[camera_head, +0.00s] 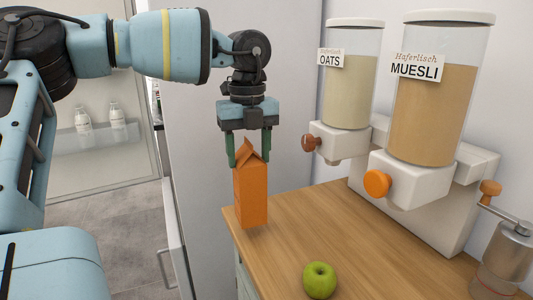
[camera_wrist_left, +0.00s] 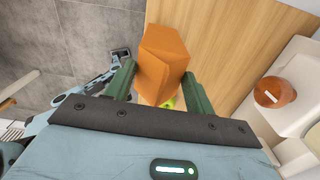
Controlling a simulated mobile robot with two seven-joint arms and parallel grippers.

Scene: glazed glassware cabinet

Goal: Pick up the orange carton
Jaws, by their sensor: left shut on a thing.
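The orange carton (camera_head: 250,195) is upright with a gabled top, at the left edge of the wooden counter (camera_head: 310,235). My left gripper (camera_head: 249,160) comes from above and is shut on the carton's upper part, one green finger on each side. In the left wrist view the carton (camera_wrist_left: 163,60) sits between the two fingers (camera_wrist_left: 160,88). I cannot tell whether its base touches the counter or is slightly above it. My right gripper is not in view.
A green apple (camera_head: 319,280) lies at the counter's front. Oats (camera_head: 347,90) and muesli (camera_head: 432,110) dispensers stand at the right, with a grinder (camera_head: 508,255) at the far right. A glazed cabinet (camera_head: 100,150) is at the left. The counter between carton and dispensers is clear.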

